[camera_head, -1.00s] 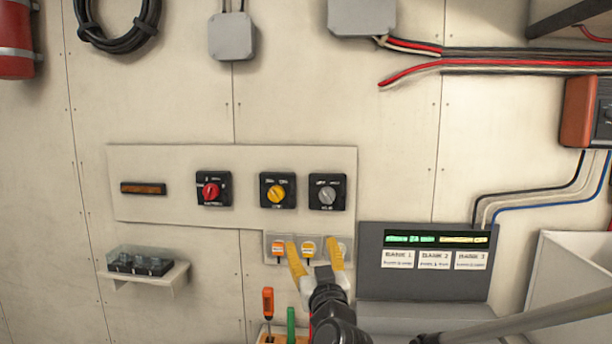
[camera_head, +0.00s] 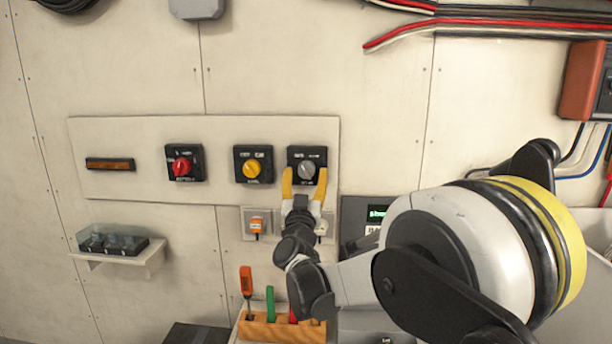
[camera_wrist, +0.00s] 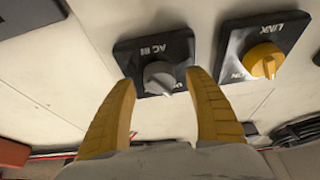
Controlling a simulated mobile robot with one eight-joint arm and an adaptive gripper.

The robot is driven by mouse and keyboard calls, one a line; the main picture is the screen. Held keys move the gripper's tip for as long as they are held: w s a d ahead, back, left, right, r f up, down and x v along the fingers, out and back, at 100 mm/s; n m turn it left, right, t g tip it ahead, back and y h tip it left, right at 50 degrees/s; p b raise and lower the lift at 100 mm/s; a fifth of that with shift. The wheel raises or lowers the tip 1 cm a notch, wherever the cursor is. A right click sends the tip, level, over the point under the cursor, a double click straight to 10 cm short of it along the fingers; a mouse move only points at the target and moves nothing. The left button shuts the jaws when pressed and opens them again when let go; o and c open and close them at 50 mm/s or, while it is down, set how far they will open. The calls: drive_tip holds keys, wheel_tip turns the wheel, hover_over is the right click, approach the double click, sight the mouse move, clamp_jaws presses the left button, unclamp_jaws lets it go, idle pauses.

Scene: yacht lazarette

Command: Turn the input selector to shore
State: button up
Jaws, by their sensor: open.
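The input selector is a grey knob (camera_head: 306,169) on a black square plate, rightmost of the row on the pale panel. In the wrist view the grey knob (camera_wrist: 159,77) sits on a plate lettered "AC IN"; other lettering is partly covered by a finger. My gripper (camera_head: 305,174) is open, its yellow fingers pointing up at this plate, with one fingertip on each side of the knob in the picture. The wrist view also shows my gripper (camera_wrist: 162,80) with the knob between the tips. I cannot tell whether they touch it.
A yellow knob (camera_head: 252,169) marked "LINK" in the wrist view stands close left, and a red knob (camera_head: 182,167) farther left. Below are an orange switch (camera_head: 257,225), a wooden tool rack (camera_head: 262,327) and a dark display unit (camera_head: 355,212), partly hidden by my arm.

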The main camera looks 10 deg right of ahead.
drive_tip(key=shift+w+d+r, duration=0.15)
drive_tip(key=shift+w+r, duration=0.05)
drive_tip(key=shift+w, duration=0.25)
drive_tip(key=c, duration=1.2)
drive_tip(key=shift+m, duration=0.3)
drive_tip(key=m+g+h, duration=0.1)
drive_tip(key=m, duration=0.2)
drive_tip(key=m+h+p, duration=0.1)
drive_tip(key=m, duration=0.2)
drive_tip(key=m+g+h, duration=0.1)
drive_tip(key=m, duration=0.1)
drive_tip(key=shift+r+m+g+h, duration=0.15)
drive_tip(key=shift+m+g+h, duration=0.15)
drive_tip(key=shift+m+h, duration=0.1)
drive_tip(key=m+g+p, duration=0.1)
drive_tip(key=m, duration=0.2)
drive_tip(key=m+g+h+p, duration=0.1)
drive_tip(key=m, duration=0.2)
drive_tip(key=shift+a+m+g+h, duration=0.2)
drive_tip(key=shift+m+g+h, duration=0.1)
drive_tip(key=shift+m+g, duration=0.1)
